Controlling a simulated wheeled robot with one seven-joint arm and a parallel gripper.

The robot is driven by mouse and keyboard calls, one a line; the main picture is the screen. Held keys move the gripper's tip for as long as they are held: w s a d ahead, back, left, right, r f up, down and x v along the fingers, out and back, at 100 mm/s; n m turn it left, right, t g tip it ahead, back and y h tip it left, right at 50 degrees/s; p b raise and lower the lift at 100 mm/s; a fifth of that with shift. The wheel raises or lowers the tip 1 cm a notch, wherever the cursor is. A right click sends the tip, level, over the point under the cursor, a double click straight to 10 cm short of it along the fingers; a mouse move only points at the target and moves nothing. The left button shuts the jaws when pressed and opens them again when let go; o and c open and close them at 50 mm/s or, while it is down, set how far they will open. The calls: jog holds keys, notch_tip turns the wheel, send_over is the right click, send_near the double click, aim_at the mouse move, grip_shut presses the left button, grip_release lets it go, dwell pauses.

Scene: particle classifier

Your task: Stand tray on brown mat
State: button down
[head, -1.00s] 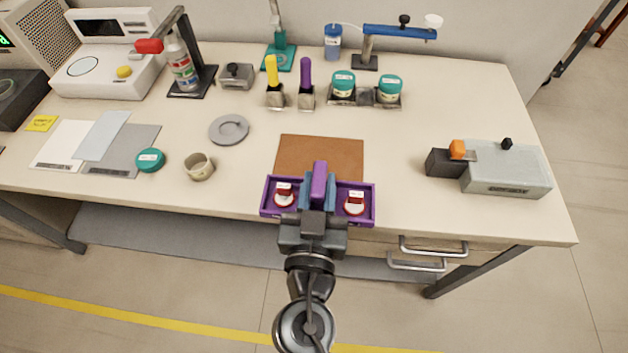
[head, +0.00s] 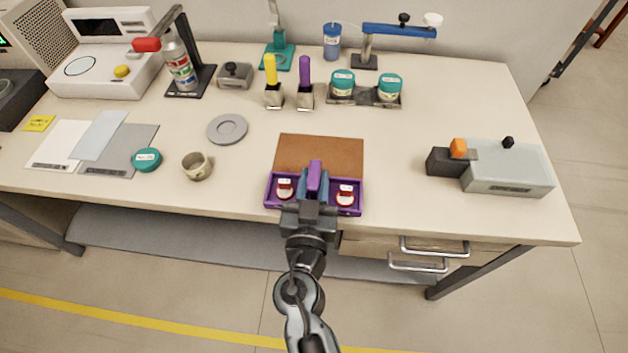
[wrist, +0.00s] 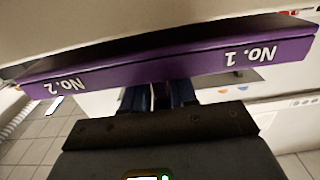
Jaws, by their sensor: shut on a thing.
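The purple tray (head: 329,208) is held at its middle handle by my gripper (head: 315,183), which is shut on it. The tray carries a red-and-white item in its left compartment (head: 285,188) and another in its right compartment (head: 346,194). In the head view the tray overlaps the front edge of the brown mat (head: 320,150); whether it touches the mat or table cannot be told. In the wrist view the tray's side (wrist: 180,67) shows the labels "No. 1" and "No. 2".
A beige mug (head: 197,166) and a grey dish (head: 227,129) stand left of the mat. A grey box device (head: 507,169) stands to the right. Purple-handled and yellow-handled tools (head: 271,72) in holders, and lidded jars (head: 343,82), stand behind.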

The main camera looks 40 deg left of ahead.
jog(key=shift+f+b, duration=0.35)
jog(key=shift+b, duration=0.4)
jog(key=c, duration=0.9)
grip_release()
